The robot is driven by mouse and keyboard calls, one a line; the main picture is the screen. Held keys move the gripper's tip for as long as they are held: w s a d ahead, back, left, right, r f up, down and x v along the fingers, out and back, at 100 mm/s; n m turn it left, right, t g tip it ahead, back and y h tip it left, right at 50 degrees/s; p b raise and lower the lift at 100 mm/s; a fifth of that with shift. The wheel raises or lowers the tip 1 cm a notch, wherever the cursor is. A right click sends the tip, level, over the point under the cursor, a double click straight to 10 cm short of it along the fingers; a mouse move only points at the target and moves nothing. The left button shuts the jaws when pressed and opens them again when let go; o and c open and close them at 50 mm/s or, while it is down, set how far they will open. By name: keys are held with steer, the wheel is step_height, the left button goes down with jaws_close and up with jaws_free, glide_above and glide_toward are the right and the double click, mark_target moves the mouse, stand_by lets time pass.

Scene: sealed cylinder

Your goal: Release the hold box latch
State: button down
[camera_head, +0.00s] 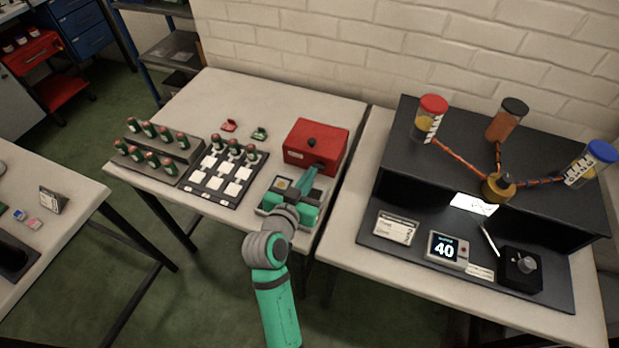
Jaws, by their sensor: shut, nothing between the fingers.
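The latch cannot be made out clearly; the fingers cover part of the box's front. My wrist hides part of a light tray (266,207) in front of the box.
Left of my gripper is a board with white squares (209,189) and several dark bottles. A grey stepped rack (183,146) holds more bottles. Small red (229,125) and green (260,133) pieces lie behind. On the right table, a black stand (400,139) carries capped cylinders; a display (447,250) reads 40.

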glide_above(319, 167)
steer(key=s, duration=0.4)
steer(key=f, duration=0.3)
steer(key=w+f, duration=0.1)
steer(key=shift+f, duration=0.9)
